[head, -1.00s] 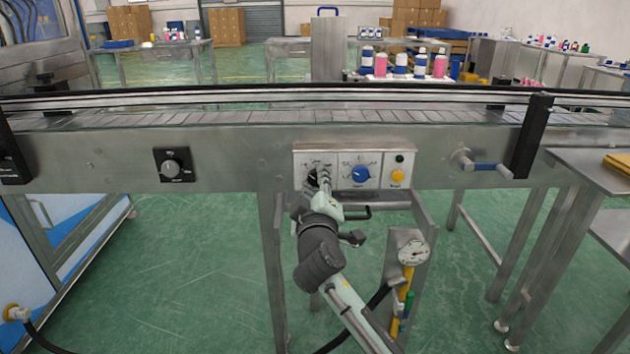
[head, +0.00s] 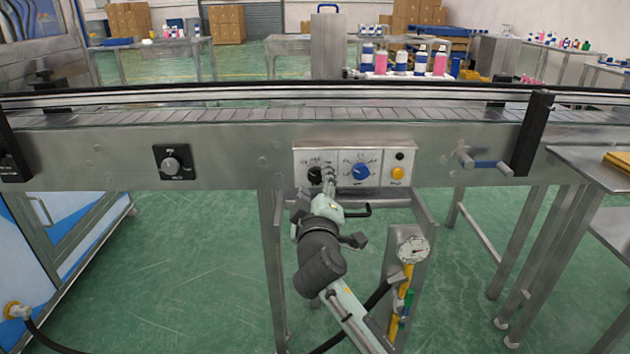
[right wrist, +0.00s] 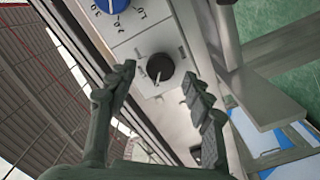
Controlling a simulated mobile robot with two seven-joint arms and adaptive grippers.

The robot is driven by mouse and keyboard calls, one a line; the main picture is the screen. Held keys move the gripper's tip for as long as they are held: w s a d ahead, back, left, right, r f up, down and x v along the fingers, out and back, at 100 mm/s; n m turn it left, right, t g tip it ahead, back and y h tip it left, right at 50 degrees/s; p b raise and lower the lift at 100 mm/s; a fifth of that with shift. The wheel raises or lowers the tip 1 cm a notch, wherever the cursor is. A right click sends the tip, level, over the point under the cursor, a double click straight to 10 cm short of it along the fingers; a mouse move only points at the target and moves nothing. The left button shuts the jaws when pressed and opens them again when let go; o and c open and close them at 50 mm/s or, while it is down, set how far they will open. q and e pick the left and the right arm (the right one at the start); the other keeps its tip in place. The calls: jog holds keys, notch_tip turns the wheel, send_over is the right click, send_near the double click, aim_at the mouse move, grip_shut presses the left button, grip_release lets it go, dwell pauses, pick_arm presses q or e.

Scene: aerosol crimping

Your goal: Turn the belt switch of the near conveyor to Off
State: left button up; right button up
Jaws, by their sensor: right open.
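The near conveyor (head: 230,155) runs across the head view. A pale control panel (head: 338,155) on its front carries a black rotary switch (head: 315,174) at the left end; its lettering is too small to read. In the right wrist view the black knob (right wrist: 160,67) shows a thin white pointer line toward the lower edge of the picture. My right gripper (head: 328,178) is open just in front of the knob, slightly to its right in the head view. In the right wrist view its fingers (right wrist: 158,75) stand apart on either side of the knob, without visible contact. My left gripper is not in view.
A blue dial (head: 361,173) and a yellow button (head: 398,173) sit right of the switch. A blue-handled crank (head: 487,165) sticks out at right. A gauge (head: 413,250) stands below the panel.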

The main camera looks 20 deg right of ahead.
jog(key=v, duration=1)
jog(key=shift+s, duration=0.3)
dwell(1.9)
